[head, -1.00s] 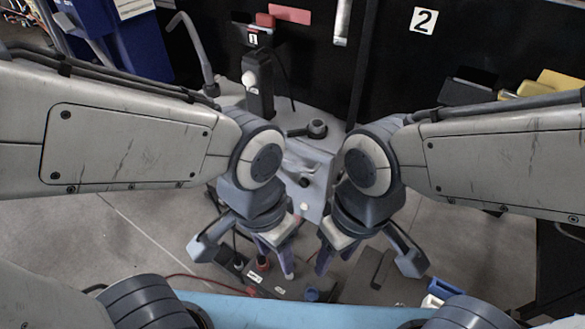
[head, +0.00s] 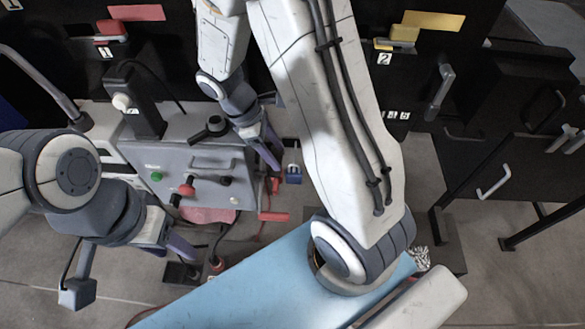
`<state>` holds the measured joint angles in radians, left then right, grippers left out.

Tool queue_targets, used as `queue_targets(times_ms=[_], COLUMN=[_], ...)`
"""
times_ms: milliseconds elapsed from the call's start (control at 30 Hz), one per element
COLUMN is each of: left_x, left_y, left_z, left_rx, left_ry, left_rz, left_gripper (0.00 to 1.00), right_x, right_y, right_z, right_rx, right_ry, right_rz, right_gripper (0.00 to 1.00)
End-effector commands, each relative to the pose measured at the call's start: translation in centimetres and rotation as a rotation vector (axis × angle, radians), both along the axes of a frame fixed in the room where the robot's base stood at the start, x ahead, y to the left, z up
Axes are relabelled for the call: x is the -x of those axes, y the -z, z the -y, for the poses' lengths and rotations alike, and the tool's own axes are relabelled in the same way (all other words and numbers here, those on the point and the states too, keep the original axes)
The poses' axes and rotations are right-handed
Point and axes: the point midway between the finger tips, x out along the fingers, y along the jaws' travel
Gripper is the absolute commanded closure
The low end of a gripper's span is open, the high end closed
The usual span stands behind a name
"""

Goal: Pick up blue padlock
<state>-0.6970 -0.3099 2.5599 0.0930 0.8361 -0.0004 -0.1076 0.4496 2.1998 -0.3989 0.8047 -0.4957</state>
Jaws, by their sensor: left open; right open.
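My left gripper (head: 178,242) is open and empty in front of the control box, far to the left of the padlock.
The grey control box (head: 230,160) carries a green button, red and black knobs and a handle. My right arm covers the area right of the padlock. Black cabinets stand behind and to the right.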

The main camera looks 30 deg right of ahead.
Motion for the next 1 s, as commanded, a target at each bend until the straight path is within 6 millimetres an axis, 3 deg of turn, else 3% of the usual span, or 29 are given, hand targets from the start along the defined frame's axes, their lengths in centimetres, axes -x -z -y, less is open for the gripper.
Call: queue_targets(times_ms=[200, 467, 700, 1000], left_x=[0.0, 0.0, 0.0, 0.0], left_y=[0.3, 0.3, 0.5, 0.5], left_z=[0.0, 0.0, 0.0, 0.0], left_rx=[0.000, 0.000, 0.000, 0.000], left_ry=[0.000, 0.000, 0.000, 0.000], left_rz=[0.000, 0.000, 0.000, 0.000], left_gripper=[0.50, 0.50, 0.50, 0.50], right_x=[0.9, 1.5, 2.2, 2.3], right_y=[3.3, 5.3, 8.6, 9.2], right_z=[1.3, 2.1, 3.3, 3.5], right_rx=[0.001, 0.001, 0.001, 0.000], right_ry=[0.000, 0.003, 0.003, 0.002], right_rz=[-0.009, -0.009, -0.009, -0.004], right_gripper=[0.35, 0.35, 0.35, 0.35])
